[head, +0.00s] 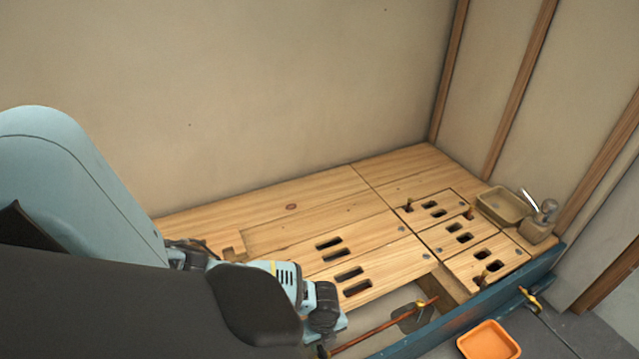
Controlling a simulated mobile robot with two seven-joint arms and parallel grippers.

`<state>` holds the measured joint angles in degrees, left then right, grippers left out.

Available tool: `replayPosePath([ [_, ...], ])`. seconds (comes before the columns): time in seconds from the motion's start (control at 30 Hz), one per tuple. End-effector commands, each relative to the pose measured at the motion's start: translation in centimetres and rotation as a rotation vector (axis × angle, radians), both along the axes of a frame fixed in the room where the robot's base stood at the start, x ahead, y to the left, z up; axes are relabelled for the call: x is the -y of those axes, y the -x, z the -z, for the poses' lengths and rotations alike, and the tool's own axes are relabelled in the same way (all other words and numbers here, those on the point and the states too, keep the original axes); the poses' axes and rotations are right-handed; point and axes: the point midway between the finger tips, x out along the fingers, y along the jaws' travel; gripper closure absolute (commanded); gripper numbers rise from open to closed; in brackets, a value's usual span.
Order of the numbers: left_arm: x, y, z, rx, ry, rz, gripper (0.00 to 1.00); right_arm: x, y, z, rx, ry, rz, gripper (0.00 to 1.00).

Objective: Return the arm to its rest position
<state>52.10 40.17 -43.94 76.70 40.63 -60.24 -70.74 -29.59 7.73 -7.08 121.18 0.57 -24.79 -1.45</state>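My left arm (90,190) comes in from the left and fills much of the lower left of the head view. My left gripper (325,318) is low in the picture, beyond the dark arm link, and partly hidden by it. It is near the lower end of a copper pipe (385,325); I cannot tell whether they touch. Its fingertips do not show clearly, so I cannot tell whether it is open or shut. My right gripper is not in view.
A wooden deck (300,205) has slotted panels and an opening where the pipe runs. A teal beam (470,312) edges it. A tan tray (503,206) and a small bottle-like tool (540,222) stand at right. An orange tray (488,341) lies in front. Walls close the back and right.

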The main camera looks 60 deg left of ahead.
Motion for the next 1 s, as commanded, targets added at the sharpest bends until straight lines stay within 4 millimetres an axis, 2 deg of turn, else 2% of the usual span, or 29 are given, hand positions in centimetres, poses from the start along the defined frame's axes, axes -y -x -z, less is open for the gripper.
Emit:
replayPosePath([
  [0.03,0.0,0.0,-0.9,0.002,0.001,0.001,0.63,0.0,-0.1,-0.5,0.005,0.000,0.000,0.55],
  [0.2,0.0,0.0,-1.7,-0.001,0.000,0.000,0.63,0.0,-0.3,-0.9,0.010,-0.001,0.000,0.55],
  [1.0,0.0,0.1,-1.6,-0.002,0.000,0.000,0.63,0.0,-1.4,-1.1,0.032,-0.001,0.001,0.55],
])
